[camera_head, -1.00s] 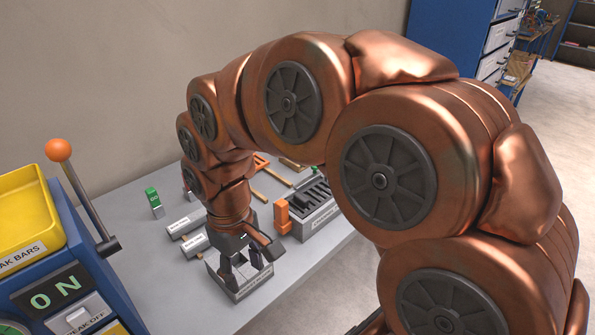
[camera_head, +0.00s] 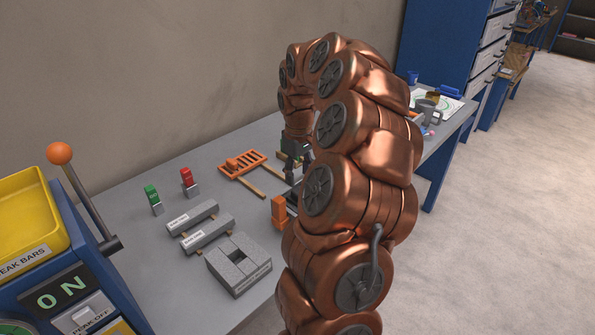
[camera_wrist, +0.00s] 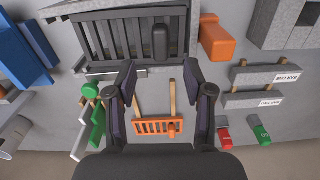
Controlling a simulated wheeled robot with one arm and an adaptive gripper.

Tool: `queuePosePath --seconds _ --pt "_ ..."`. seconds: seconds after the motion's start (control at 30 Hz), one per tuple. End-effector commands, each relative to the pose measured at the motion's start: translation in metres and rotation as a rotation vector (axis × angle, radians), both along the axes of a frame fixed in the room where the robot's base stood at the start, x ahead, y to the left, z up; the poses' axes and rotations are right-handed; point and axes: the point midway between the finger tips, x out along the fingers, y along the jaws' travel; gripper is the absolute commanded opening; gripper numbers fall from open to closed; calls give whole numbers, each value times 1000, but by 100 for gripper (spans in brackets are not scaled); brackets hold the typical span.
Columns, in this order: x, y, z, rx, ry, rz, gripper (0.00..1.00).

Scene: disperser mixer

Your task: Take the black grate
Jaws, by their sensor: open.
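The black grate (camera_wrist: 122,38) lies in a grey holder at the top of the wrist view. It has several parallel bars and a dark upright knob (camera_wrist: 160,42) at its right part. In the head view my arm hides the grate. My gripper (camera_wrist: 159,68) is open and empty, its two fingers apart just below the grate's near edge in the wrist picture, with the knob ahead between them. In the head view my gripper (camera_head: 292,172) shows partly, behind my arm and above the table.
An orange grate (camera_head: 243,165) on wooden sticks lies nearby. An orange block (camera_head: 279,211) stands beside the holder. A grey slotted block (camera_head: 222,262), two grey bars (camera_head: 208,235), and green (camera_head: 153,199) and red (camera_head: 188,182) pieces occupy the table. A blue machine (camera_head: 75,262) stands left.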

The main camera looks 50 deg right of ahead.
Motion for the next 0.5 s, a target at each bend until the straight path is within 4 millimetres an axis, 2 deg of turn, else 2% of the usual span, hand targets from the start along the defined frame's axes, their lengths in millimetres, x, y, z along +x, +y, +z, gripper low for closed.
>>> queuePosePath --seconds 0.17,0.5 --pt "-1 0 -16 2 3 2 52" --pt "-1 1 -60 1 3 2 52"
